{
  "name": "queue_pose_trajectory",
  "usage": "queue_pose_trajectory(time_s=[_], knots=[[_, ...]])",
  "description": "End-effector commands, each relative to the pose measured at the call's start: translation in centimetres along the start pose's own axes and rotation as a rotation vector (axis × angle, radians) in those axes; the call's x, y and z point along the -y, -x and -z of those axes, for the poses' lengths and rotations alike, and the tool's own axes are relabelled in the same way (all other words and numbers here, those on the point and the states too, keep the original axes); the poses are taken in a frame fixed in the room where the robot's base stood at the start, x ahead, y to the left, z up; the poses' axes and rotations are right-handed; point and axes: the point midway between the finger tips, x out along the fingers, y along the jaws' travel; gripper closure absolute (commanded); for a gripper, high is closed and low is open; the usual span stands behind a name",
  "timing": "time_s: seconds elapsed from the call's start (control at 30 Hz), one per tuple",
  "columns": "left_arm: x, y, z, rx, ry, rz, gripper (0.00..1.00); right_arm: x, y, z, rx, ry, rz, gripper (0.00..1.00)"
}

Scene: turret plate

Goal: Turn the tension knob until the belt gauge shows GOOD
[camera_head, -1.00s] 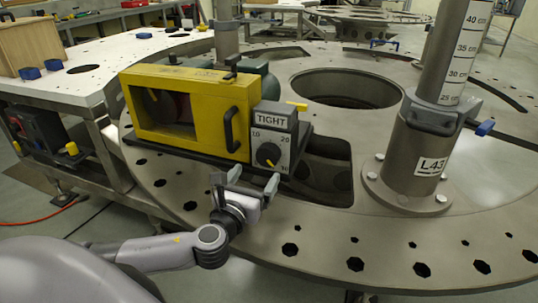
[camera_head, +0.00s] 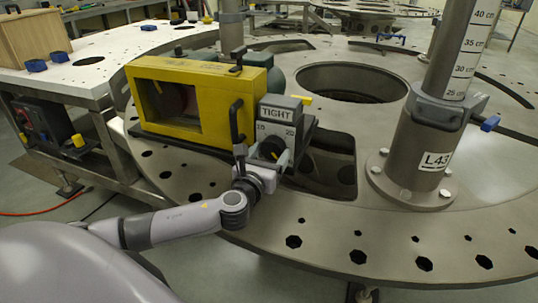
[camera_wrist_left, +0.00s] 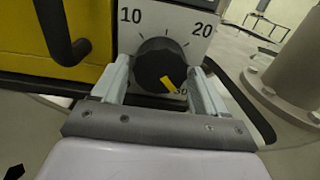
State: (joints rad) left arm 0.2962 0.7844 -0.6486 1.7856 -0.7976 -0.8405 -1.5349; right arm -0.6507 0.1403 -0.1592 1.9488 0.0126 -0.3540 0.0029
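The tension knob (camera_wrist_left: 158,62) is black with a yellow pointer on a white dial marked 10 and 20. The pointer aims down and right, toward a number partly hidden by my finger. In the head view the knob (camera_head: 271,147) sits on the grey control box below the belt gauge (camera_head: 277,113), which reads TIGHT. My left gripper (camera_head: 262,156) is at the dial. In the left wrist view its fingers (camera_wrist_left: 158,78) stand open on either side of the knob, with narrow gaps visible. My right gripper is not in view.
The yellow machine housing (camera_head: 172,73) with a black handle (camera_head: 236,122) is close beside the left finger. A grey post labelled L43 (camera_head: 415,160) stands to the right on the turret plate (camera_head: 330,225). An opening (camera_head: 325,172) lies between them.

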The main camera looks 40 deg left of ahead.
Motion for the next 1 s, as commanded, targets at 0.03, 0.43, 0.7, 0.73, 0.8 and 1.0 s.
queue_pose_trajectory(time_s=[0.03, 0.43, 0.7, 0.73, 0.8, 1.0], knots=[[0.00, 0.02, 0.01, 0.000, 0.000, 0.000, 0.45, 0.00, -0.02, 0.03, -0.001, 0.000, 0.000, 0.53], [0.02, 0.03, 0.03, 0.000, 0.032, 0.000, 0.68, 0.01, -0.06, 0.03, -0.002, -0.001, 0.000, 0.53], [0.07, 0.05, 0.09, 0.000, 0.186, -0.001, 0.68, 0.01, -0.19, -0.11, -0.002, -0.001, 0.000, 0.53], [0.09, 0.05, 0.09, 0.000, 0.211, -0.001, 0.68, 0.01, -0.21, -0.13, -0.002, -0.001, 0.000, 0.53], [0.08, 0.06, 0.12, -0.001, 0.269, -0.001, 0.68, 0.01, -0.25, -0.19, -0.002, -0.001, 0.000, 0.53], [0.12, 0.05, 0.09, 0.000, 0.442, -0.002, 0.68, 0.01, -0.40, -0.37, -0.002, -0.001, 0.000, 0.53]])
